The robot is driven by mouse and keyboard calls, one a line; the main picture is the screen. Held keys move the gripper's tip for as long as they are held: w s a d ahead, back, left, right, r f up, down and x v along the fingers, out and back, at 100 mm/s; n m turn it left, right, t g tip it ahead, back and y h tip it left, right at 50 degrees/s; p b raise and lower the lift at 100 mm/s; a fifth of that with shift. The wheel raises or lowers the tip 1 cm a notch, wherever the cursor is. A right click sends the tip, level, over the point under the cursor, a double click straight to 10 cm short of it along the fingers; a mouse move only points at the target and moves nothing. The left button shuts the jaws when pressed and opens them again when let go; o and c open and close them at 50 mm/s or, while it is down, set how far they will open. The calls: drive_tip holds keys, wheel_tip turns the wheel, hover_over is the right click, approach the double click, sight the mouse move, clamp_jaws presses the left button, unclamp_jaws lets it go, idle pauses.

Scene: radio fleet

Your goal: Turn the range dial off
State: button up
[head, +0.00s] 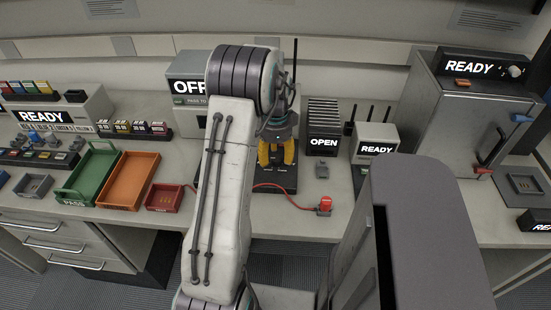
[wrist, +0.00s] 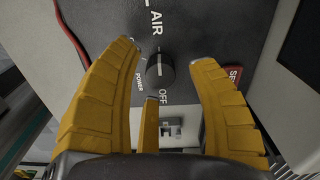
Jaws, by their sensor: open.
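A round black dial (wrist: 160,70) sits on a dark panel (wrist: 205,30) in the wrist view. A light mark on it seems to run up toward the word AIR; its exact setting is hard to read. The words OFF and POWER are printed below it. No label naming it the range dial is readable. My gripper (wrist: 165,85) has yellow fingers spread open on either side of the dial, with one below it; contact cannot be told. In the head view my gripper (head: 277,152) points down over the dark panel (head: 285,188), and my arm hides the dial.
A red connector (head: 324,206) on a red cable lies right of the panel. An OPEN unit (head: 323,143) and a READY box (head: 376,149) stand to the right. Green (head: 92,172), orange (head: 128,180) and red (head: 165,198) trays sit left. A bench strip at front right is clear.

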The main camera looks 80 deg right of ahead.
drive_tip(key=shift+f, duration=0.75)
clamp_jaws()
